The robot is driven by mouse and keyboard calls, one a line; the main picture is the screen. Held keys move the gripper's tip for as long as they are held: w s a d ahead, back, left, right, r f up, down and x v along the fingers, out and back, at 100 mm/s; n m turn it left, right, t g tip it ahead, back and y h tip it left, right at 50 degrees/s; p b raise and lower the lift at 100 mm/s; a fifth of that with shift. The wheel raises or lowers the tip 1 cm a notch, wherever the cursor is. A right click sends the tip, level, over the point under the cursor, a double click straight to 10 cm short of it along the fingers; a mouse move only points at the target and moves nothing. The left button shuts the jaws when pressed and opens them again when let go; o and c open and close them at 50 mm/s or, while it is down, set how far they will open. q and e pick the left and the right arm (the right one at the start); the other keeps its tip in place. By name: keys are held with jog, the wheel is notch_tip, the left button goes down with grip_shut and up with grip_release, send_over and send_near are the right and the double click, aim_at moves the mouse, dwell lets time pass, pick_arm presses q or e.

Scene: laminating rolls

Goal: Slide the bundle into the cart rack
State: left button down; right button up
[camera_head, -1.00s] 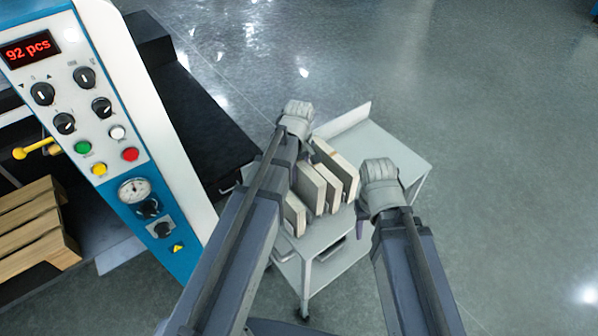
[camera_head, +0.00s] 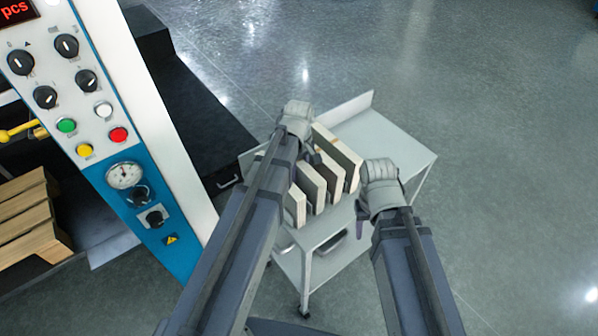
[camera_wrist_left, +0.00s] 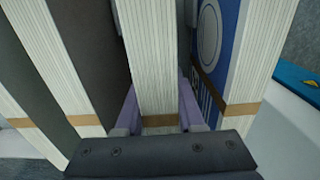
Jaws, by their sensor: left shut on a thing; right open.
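Several pale, thick bundles (camera_head: 313,183) stand on edge in a row on the cart (camera_head: 385,139). My left gripper (camera_head: 296,120) reaches over the row from behind the arm; its jaws are hidden in the head view. In the left wrist view its fingers (camera_wrist_left: 157,122) are shut on both sides of a white-edged bundle (camera_wrist_left: 150,50) with a brown band near its bottom. Dark-faced bundles (camera_wrist_left: 70,60) stand to its left and a blue-covered one (camera_wrist_left: 245,70) to its right. My right gripper (camera_head: 366,195) is open and empty beside the right end of the row.
A machine with a blue and white control panel (camera_head: 112,120) stands at the left, with a black bench (camera_head: 195,120) behind it. The cart's rear top is bare, and grey floor lies open to the right.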

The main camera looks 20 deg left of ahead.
pick_arm(q)
jog(key=shift+c, duration=2.2)
grip_release()
jog(key=shift+f, duration=0.1)
notch_tip(320, 180, up, 8)
jog(key=p, duration=0.7)
jog(key=shift+p, duration=0.4)
